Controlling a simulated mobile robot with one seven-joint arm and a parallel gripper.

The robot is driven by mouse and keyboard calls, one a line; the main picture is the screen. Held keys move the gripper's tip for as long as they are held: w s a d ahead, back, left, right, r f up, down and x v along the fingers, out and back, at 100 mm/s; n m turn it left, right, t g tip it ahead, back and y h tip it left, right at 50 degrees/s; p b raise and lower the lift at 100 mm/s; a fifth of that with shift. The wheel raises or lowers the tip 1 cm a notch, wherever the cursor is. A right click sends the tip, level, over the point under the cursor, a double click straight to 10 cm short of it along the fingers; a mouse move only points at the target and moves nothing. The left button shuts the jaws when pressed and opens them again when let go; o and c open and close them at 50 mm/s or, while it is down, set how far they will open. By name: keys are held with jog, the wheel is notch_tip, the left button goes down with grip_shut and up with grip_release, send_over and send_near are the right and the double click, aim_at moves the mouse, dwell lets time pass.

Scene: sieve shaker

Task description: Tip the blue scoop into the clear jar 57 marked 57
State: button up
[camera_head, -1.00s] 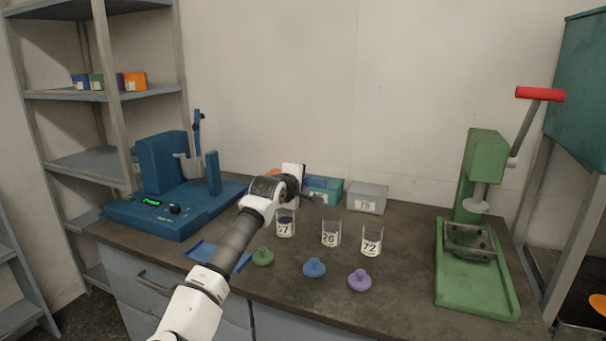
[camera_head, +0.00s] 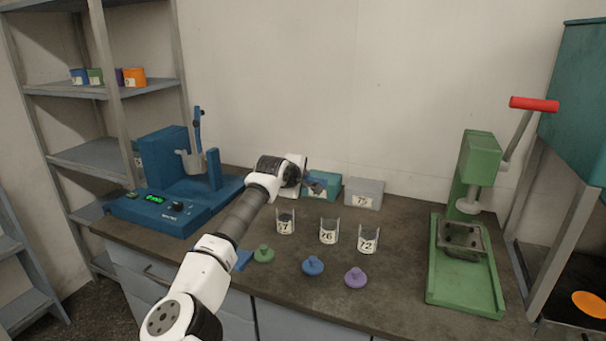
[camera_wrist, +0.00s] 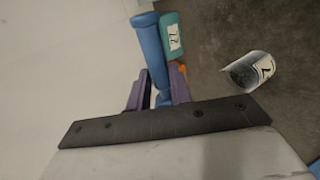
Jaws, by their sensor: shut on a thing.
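My gripper (camera_wrist: 160,92) is shut on the blue scoop (camera_wrist: 152,50), whose handle runs between the purple fingers in the wrist view. The scoop's bowl cannot be made out clearly. In the head view my gripper (camera_head: 308,184) is above the bench, behind and above the clear jar marked 57 (camera_head: 285,223), and apart from it. The jar stands upright, open at the top, with something dark inside. A clear jar with a partly readable label (camera_wrist: 245,72) shows to the right of the scoop in the wrist view.
Clear jars 26 (camera_head: 328,233) and 72 (camera_head: 367,241) stand right of jar 57. Green (camera_head: 263,254), blue (camera_head: 313,266) and purple (camera_head: 355,278) lids lie in front. Teal (camera_head: 327,190) and grey (camera_head: 364,193) boxes are behind. A blue machine (camera_head: 165,205) and green press (camera_head: 466,270) flank them.

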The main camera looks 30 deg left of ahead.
jog(key=shift+w+r+g+p, duration=0.15)
jog(key=shift+r+g+p, duration=0.45)
jog(key=shift+p, duration=1.4)
jog(key=shift+w+r+g+p, duration=0.15)
jog(key=shift+g+p, duration=0.75)
jog(key=shift+p, duration=1.05)
jog(key=shift+f+h+p, duration=0.1)
jog(key=shift+h+p, duration=0.2)
jog(key=shift+p, duration=0.25)
jog(key=shift+f+g, duration=0.2)
jog(key=shift+g, duration=0.1)
